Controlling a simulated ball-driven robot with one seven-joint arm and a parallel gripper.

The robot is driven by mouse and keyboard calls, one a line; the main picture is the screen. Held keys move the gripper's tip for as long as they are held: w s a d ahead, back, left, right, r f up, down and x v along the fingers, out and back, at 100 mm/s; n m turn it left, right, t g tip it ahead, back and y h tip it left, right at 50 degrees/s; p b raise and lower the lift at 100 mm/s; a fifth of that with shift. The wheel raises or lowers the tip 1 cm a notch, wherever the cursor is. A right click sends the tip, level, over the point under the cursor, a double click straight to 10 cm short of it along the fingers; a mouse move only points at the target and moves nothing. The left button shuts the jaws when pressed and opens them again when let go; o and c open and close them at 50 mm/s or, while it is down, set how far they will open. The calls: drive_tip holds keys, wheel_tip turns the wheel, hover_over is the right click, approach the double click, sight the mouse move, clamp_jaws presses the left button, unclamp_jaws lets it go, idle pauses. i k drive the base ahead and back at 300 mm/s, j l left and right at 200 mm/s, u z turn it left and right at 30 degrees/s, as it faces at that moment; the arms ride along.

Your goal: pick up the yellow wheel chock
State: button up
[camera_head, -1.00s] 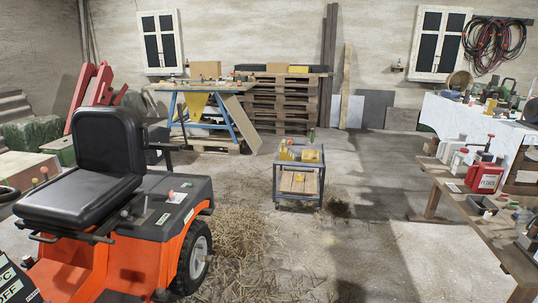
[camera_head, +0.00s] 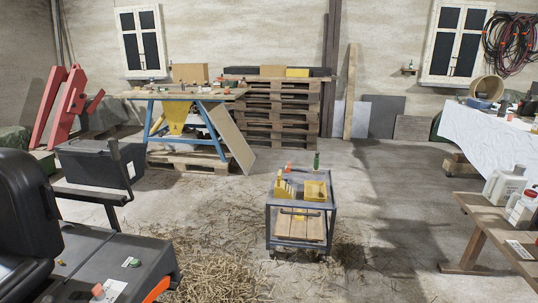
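A small metal cart (camera_head: 300,212) stands on the floor at the centre. On its top are a yellow wedge-like piece (camera_head: 283,188) at the left and a yellow box-like piece (camera_head: 315,190) at the right. The wedge-like one looks most like the yellow wheel chock, but it is too small to be sure. Another yellow block (camera_head: 297,73) lies on top of the pallet stack (camera_head: 270,115) at the back. My gripper is not in view.
An orange ride-on machine with a black seat (camera_head: 20,225) fills the lower left. A wooden bench (camera_head: 490,225) with white jugs stands at the right. A blue-legged workbench (camera_head: 190,95) is behind left. Straw-strewn floor before the cart is open.

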sight(281, 189)
drive_tip(key=i, duration=1.95)
drive_tip(key=i+u, duration=0.1)
drive_tip(key=i, duration=0.65)
drive_tip(key=i+l+u, duration=0.1)
drive_tip(key=i, duration=0.7)
drive_tip(key=i+l, duration=0.25)
drive_tip(key=i, duration=0.5)
drive_tip(key=j+u, duration=0.05)
